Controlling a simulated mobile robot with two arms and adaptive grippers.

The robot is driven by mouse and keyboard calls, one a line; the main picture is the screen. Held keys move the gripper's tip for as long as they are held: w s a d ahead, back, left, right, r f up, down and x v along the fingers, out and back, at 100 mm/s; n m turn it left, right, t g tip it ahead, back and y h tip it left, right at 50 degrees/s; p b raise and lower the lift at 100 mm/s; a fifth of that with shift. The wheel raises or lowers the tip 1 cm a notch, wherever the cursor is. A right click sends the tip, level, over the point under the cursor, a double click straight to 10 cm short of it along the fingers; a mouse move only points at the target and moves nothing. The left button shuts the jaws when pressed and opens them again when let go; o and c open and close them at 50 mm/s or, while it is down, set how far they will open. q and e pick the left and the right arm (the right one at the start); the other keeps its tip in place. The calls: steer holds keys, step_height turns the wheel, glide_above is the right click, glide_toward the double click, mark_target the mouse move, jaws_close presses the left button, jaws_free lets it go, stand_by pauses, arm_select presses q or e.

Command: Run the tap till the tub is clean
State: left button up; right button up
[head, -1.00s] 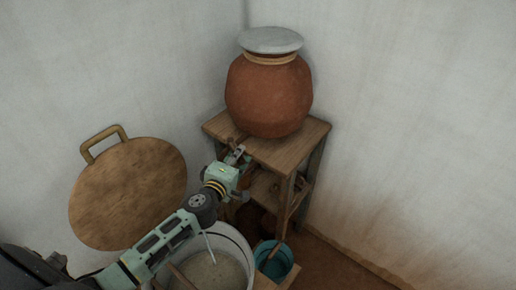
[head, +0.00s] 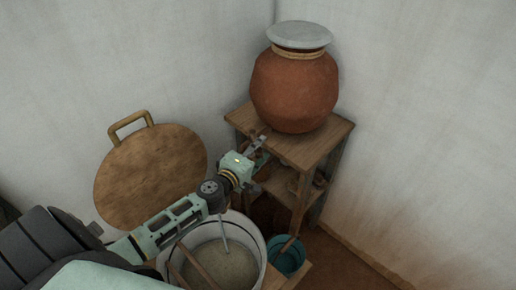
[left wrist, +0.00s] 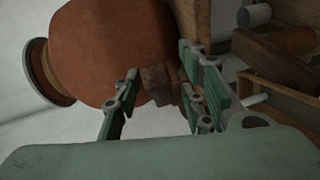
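A big red-brown clay pot (head: 295,92) with a grey lid stands on a wooden stand; it also shows in the left wrist view (left wrist: 112,48). A small brown block (left wrist: 157,82), perhaps the tap, sits beside the pot in the left wrist view. My left gripper (head: 259,150) is at the stand's front left edge, below the pot. Its fingers (left wrist: 160,75) are apart on either side of the brown block, with no clear contact. The white-rimmed tub (head: 263,248) below holds murky beige liquid, and my left arm crosses over it. My right gripper is out of view.
The wooden stand (head: 322,140) has a lower shelf with small things on it. A teal bucket (head: 288,262) stands right of the tub. A round wooden board with a handle (head: 150,175) leans on the left wall. Walls close in the corner behind.

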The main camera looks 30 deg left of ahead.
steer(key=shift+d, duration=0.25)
arm_select(q)
steer(key=s+r, duration=0.1)
steer(key=s, duration=1.1)
steer(key=shift+r, duration=0.35)
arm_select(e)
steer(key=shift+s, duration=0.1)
arm_select(q)
steer(key=shift+w, duration=0.1)
steer(key=shift+c, duration=0.5)
